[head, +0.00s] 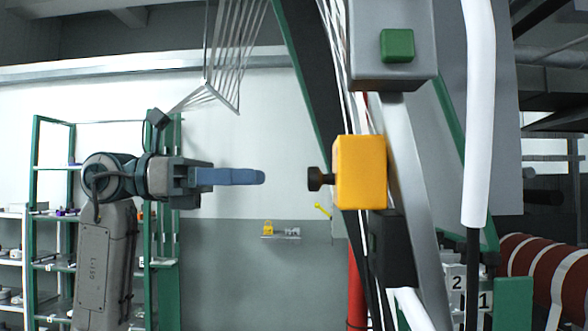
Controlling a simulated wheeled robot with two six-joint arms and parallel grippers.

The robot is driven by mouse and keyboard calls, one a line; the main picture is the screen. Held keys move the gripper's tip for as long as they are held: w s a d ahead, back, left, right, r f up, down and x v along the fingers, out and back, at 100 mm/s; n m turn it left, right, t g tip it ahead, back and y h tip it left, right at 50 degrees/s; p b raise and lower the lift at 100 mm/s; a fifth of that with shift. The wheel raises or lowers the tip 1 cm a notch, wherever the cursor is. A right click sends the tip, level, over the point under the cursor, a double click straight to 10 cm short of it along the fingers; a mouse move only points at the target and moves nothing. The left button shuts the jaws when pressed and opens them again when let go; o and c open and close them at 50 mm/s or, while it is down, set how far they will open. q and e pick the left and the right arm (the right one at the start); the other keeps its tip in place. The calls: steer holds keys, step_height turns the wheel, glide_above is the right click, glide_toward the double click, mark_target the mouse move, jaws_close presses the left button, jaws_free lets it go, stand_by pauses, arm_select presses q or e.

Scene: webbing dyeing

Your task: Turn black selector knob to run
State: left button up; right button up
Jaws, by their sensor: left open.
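The black selector knob (315,179) sticks out to the left from the side of a yellow box (362,172), which is mounted on a slanted machine frame. I see the knob from the side, so its setting and any run marking are not visible. My left gripper (262,177) comes in from the left at about the knob's height, its blue fingers pointing right at it. The fingers overlap edge-on; they are open and empty, with a clear gap between the fingertips and the knob. My right gripper is not in view.
A grey box with a green button (397,45) sits above the yellow box. A white vertical tube (479,110) and cables run close by. Green shelving (38,220) stands behind my left arm. A large red roll (545,270) lies at lower right. Space left of the knob is free.

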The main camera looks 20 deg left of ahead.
mark_target(316, 179)
arm_select(q)
steer(key=p+x, duration=0.2)
steer(key=x, duration=0.5)
steer(key=shift+d+p, duration=0.3)
steer(key=c, duration=1)
steer(key=shift+o, duration=0.2)
